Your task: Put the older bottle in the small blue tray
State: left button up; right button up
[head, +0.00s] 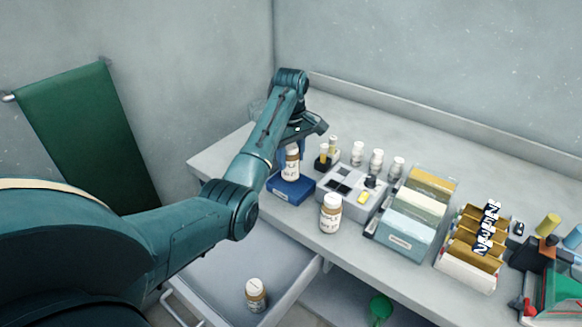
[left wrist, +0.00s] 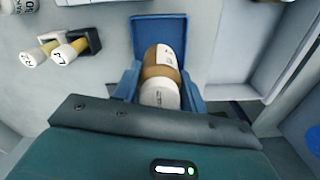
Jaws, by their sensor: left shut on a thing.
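A brown bottle with a white cap and pale label (head: 291,164) stands about upright at the small blue tray (head: 288,197). My left gripper (head: 294,148) is shut on this bottle from above. In the left wrist view the bottle (left wrist: 163,72) lies within the outline of the blue tray (left wrist: 160,24); I cannot tell whether its base touches the tray floor. A similar bottle (head: 330,213) stands on the table's front edge, and another (head: 255,294) is in the open drawer. The label dates are too small to read. My right gripper is out of view.
A grey compartment box (head: 350,200) stands right of the tray, with several small white bottles (head: 376,160) behind it. File boxes (head: 404,237) and a rack of gold packets (head: 472,245) stand farther right. The drawer (head: 215,275) is open below the table.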

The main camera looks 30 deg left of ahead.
aim_at(291, 168)
pick_arm(q)
jog(key=shift+f, duration=2.05)
jog(key=o, duration=1)
jog(key=shift+c, duration=0.2)
